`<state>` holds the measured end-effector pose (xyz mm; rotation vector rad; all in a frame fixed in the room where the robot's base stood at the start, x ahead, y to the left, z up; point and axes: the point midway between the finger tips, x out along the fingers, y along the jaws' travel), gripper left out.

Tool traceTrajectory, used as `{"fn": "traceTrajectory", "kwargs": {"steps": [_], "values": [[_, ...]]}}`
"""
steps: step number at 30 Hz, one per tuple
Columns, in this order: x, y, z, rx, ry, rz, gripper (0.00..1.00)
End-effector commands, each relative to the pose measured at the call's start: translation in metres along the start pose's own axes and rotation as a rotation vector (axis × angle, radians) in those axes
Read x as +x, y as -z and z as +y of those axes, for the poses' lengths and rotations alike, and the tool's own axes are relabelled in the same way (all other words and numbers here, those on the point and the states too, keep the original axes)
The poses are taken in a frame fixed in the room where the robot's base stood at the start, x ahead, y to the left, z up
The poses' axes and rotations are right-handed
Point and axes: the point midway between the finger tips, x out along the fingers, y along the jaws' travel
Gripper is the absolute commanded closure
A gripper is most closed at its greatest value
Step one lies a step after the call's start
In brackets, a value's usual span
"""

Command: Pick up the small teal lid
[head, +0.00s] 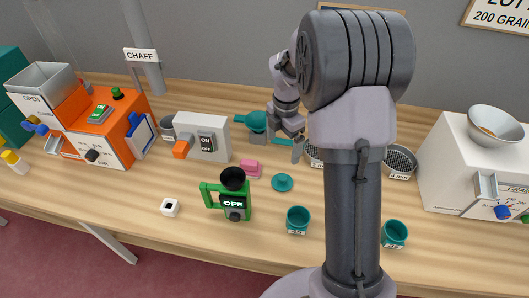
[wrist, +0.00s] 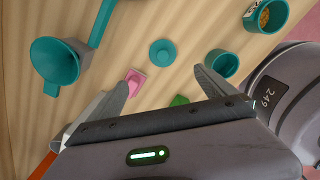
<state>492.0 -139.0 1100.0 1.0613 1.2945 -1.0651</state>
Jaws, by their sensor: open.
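The small teal lid (head: 282,182) is a round disc with a knob on top. It lies flat on the wooden table, right of a pink block (head: 251,168). In the wrist view the lid (wrist: 162,52) is beyond and between my fingertips, apart from them. My gripper (wrist: 160,88) is open and empty. In the head view my gripper (head: 290,145) is above the table, behind the lid and partly hidden by my arm.
A teal funnel (head: 257,121) stands behind the lid, and a green-framed device (head: 234,197) stands front left. Two teal cups (head: 298,219) (head: 395,233) are near the front edge. A white switch box (head: 203,136) is left.

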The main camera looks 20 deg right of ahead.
Motion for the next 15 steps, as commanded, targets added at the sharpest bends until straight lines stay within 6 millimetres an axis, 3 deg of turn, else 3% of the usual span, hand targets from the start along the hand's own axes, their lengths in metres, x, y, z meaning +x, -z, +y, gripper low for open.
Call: {"fn": "traceTrajectory", "kwargs": {"steps": [3, 7, 10, 15], "values": [[0.043, 0.001, -0.001, 0.001, 0.004, 0.003, 0.05], [0.081, 0.002, -0.001, 0.001, 0.004, 0.003, 0.05], [0.101, 0.002, -0.001, 0.003, 0.002, 0.002, 0.05], [0.115, 0.001, -0.001, 0.002, 0.0, 0.001, 0.05]]}}
